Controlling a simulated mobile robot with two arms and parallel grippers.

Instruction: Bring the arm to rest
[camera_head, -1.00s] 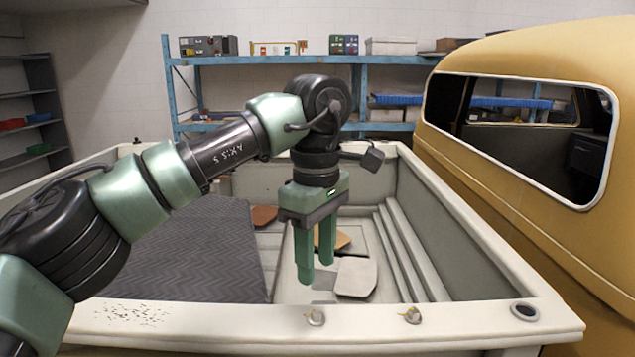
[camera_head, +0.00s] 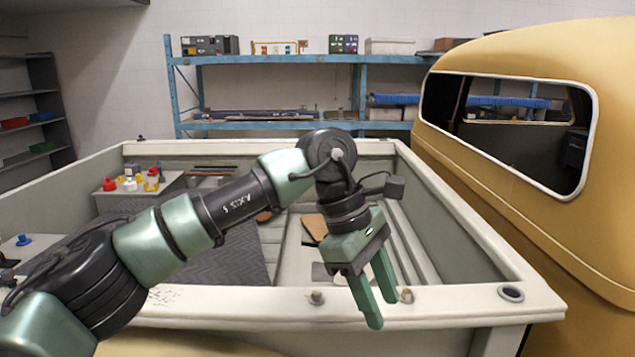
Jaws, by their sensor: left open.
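My left arm comes in from the left and bends down at the wrist. My left gripper (camera_head: 378,310) is open, with its two green fingers pointing down and slightly right. Nothing shows between the fingers. The gripper hangs in front of the near rim of a pale open-topped shell (camera_head: 460,309) and hides part of that rim. My right gripper does not show.
The yellow vehicle body (camera_head: 540,150) with a window stands on the right. Inside the shell are a dark ribbed mat (camera_head: 215,260), a brown board (camera_head: 315,228) and a ledge with small coloured bottles (camera_head: 132,184). Blue shelving (camera_head: 270,125) stands behind.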

